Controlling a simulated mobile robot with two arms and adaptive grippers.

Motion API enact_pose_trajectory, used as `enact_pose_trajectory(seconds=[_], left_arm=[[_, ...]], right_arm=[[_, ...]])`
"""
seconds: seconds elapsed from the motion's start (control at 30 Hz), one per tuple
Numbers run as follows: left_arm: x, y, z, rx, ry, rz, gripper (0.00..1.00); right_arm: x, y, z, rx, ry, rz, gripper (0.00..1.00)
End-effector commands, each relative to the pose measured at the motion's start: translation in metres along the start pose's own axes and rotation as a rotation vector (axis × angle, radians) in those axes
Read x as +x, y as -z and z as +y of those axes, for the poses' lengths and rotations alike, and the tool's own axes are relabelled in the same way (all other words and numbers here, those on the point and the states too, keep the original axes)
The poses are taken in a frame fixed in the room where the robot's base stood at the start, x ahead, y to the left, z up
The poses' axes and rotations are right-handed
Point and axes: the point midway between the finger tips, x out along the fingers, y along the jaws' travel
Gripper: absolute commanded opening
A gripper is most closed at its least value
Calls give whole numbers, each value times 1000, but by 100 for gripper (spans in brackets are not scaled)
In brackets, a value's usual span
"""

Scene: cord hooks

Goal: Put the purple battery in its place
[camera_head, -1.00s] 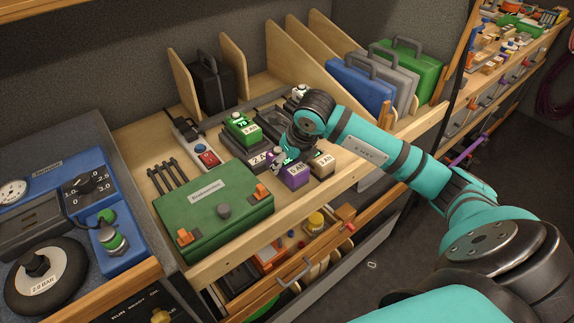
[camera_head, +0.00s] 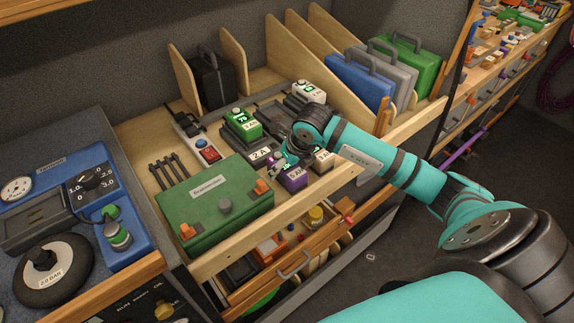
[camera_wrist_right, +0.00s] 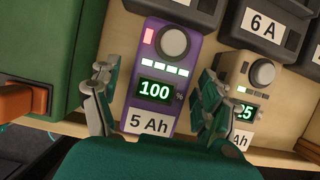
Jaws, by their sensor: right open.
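The purple battery (camera_head: 292,180) stands upright on the bench shelf, right of the green case. In the right wrist view the purple battery (camera_wrist_right: 170,60) shows a grey knob, a lit "100" display and a "5 Ah" label. My right gripper (camera_head: 279,168) is open and low over it. In the wrist view my right gripper (camera_wrist_right: 155,88) has one finger on each side of the battery; contact cannot be told. Dark chargers stand behind, one labelled 2 A (camera_head: 259,154) under a green battery (camera_head: 241,124), one labelled 6 A (camera_wrist_right: 264,22). My left gripper is not in view.
A beige battery (camera_head: 323,160) stands close on the purple one's right, near the right finger. The green case (camera_head: 205,193) is on its left. A white battery (camera_head: 310,92) sits in a back charger. A wooden front lip (camera_head: 240,252) edges the shelf.

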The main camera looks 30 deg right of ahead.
Motion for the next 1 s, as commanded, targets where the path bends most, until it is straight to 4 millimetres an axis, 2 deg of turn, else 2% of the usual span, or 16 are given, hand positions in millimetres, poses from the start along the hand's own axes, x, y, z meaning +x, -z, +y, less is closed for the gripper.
enact_pose_trajectory(seconds=[0.17,0.5,0.63,0.8,1.0], left_arm=[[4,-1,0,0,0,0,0],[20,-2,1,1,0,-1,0],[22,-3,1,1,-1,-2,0],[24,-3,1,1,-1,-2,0],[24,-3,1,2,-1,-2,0]], right_arm=[[-14,-1,-1,-1,1,-4,78],[-83,-1,-1,-2,3,-5,78],[-104,-1,0,0,1,-4,78],[-118,0,0,0,0,-1,78],[-120,0,0,1,0,0,78]])
